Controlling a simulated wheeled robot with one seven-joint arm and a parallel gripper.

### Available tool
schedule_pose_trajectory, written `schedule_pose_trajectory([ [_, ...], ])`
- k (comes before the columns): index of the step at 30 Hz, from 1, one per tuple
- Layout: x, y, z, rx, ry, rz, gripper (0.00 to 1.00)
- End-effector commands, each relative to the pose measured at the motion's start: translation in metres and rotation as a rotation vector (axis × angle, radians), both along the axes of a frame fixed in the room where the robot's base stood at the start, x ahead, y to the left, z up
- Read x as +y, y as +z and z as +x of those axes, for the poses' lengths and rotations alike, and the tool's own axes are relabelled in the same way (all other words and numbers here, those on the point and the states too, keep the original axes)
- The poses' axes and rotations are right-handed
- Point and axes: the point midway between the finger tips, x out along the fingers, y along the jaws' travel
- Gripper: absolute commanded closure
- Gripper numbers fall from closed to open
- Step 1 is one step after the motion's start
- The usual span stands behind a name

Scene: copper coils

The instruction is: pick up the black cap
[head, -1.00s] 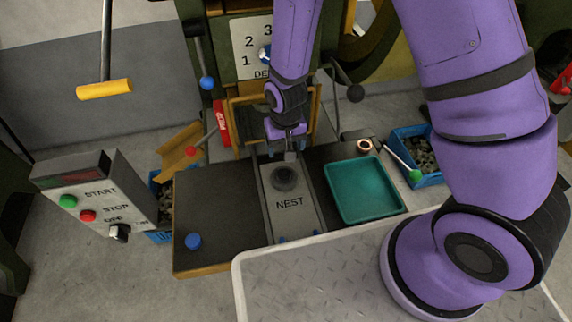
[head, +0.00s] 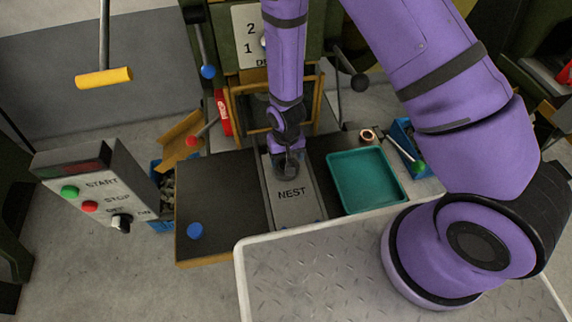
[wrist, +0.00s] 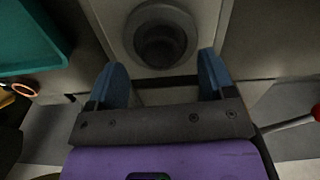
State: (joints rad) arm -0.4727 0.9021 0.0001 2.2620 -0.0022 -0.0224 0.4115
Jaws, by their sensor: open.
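A dark round piece with a raised rim and a darker centre, which looks like the black cap (wrist: 160,37), sits on the grey plate marked NEST (head: 292,205). In the wrist view it lies just beyond my fingertips, centred between them. My gripper (wrist: 162,64) is open and empty, with its two blue fingers apart. In the head view my gripper (head: 286,160) is over the far part of the nest plate and mostly hides the cap. I cannot tell the exact height of the fingers above it.
A teal tray (head: 366,181) stands right of the nest plate, with a copper ring (head: 367,135) behind it. A dark board with a blue knob (head: 195,231) lies left. A red-knobbed lever (head: 191,141) and a black-knobbed lever (head: 359,83) stand near the arm.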

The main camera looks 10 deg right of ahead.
Motion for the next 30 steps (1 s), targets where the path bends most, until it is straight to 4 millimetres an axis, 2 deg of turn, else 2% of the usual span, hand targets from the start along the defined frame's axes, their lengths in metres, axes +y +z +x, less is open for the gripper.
schedule_pose_trajectory([
  [6,0.000,-0.024,0.000,0.001,0.000,-0.001,0.24],
  [16,0.000,-0.028,0.000,0.000,0.000,0.000,0.24],
  [23,0.000,-0.028,0.000,0.000,0.000,0.000,0.77],
  [30,0.000,-0.028,0.000,0.000,0.000,0.000,0.78],
])
